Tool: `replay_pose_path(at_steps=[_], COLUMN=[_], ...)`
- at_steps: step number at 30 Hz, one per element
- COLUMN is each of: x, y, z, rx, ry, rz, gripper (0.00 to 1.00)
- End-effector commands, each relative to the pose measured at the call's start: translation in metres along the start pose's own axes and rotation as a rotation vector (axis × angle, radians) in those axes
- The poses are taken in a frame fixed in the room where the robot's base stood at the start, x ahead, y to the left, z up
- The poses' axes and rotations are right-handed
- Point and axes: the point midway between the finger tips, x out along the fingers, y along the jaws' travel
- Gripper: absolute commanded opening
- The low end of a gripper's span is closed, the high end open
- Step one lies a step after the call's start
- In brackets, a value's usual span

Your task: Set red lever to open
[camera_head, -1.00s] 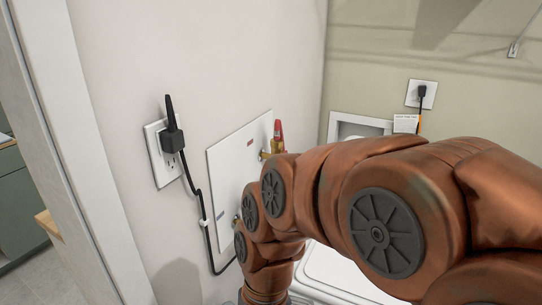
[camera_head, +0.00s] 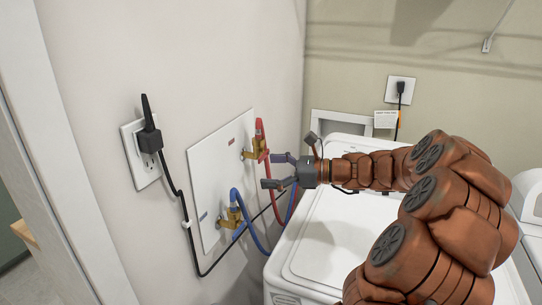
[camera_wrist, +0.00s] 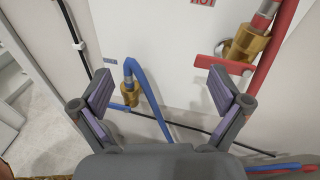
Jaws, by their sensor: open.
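The red lever (camera_wrist: 222,65) shows in the wrist view as a flat horizontal bar on the brass hot-water valve (camera_wrist: 245,43), below the HOT label. In the head view the red lever (camera_head: 263,156) is small, beside the upper brass valve (camera_head: 252,148) on the white wall panel (camera_head: 205,165). My gripper (camera_head: 270,171) is open and empty, pointing left at the panel from just right of the valve. In the wrist view my gripper (camera_wrist: 160,85) has its fingers spread wide, with the right fingertip just below the lever. I cannot tell whether they touch.
A red hose (camera_head: 291,205) and a blue hose (camera_head: 247,225) hang from the valves. A lower brass valve (camera_head: 231,217) carries the blue hose. A black cord (camera_head: 188,232) runs down from the outlet (camera_head: 140,150). A white washer (camera_head: 320,240) stands below my arm.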

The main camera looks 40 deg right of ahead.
Motion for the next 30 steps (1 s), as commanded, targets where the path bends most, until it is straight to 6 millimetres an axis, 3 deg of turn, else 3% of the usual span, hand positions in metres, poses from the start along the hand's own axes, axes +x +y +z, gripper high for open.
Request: replay_pose_path(at_steps=[3,6,9,14,24,30], x=[-0.036,-0.054,-0.059,-0.045,0.002,0.014], y=[-0.036,-0.052,-0.059,-0.062,-0.070,-0.073], z=[-0.004,-0.007,-0.007,-0.005,0.000,0.000], rx=[0.076,0.115,0.133,0.134,0.132,0.132], ry=[-0.057,-0.088,-0.102,-0.103,-0.102,-0.102], rz=[-0.109,-0.161,-0.181,-0.183,-0.179,-0.183], gripper=[0.99,0.99,0.99,0.99,0.99,0.99])
